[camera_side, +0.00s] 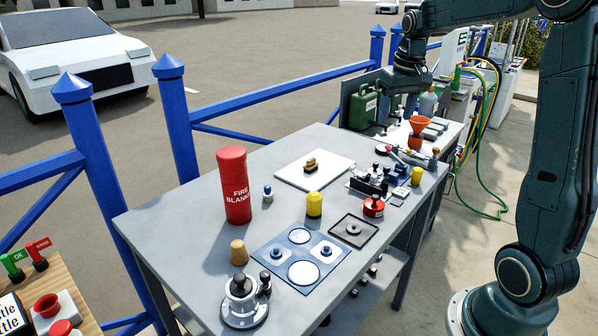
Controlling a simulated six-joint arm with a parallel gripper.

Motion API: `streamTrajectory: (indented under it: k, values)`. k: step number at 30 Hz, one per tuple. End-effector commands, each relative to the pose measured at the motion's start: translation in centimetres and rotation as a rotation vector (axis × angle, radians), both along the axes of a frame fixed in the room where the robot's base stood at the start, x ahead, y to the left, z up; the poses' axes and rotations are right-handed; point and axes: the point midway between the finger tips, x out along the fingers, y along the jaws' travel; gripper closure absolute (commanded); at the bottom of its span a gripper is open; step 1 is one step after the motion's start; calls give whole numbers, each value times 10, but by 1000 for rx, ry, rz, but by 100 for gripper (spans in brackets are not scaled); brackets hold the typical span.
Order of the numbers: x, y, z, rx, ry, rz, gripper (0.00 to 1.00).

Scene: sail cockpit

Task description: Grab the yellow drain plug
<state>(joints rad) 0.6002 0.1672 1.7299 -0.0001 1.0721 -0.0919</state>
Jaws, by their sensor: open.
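Two small yellow pieces stand on the grey workbench (165,222). The larger yellow cylinder (314,204) is upright near the middle, behind the blue mat. A smaller yellow piece (416,176) stands further back at the right. I cannot tell which one is the drain plug. My gripper (409,106) is at the far end of the bench, high and well away from the larger yellow cylinder. It is open; its fingers are small and dark in this view. I see nothing held in it.
A tall red fire blanket cylinder (234,186) and a tan plug (239,252) stand left of the middle. The blue mat (262,258) holds round metal parts. A black-framed tray (338,238) lies right. Green cans (362,106) and an orange funnel (418,124) stand at the back.

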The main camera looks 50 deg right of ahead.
Motion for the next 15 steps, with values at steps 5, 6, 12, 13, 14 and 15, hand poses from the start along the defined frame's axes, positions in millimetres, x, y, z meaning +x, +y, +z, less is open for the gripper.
streamTrajectory:
  k: [5, 6, 12, 13, 14, 15]
  values:
    - [5, -55, -25, 28, 41, -78, 44]
    - [5, -68, -31, 35, 50, -95, 44]
    - [-2, -127, -65, 70, 87, -178, 44]
    - [-4, -135, -70, 75, 93, -189, 44]
    - [-6, -143, -76, 80, 98, -200, 44]
    - [-9, -153, -82, 88, 104, -214, 44]
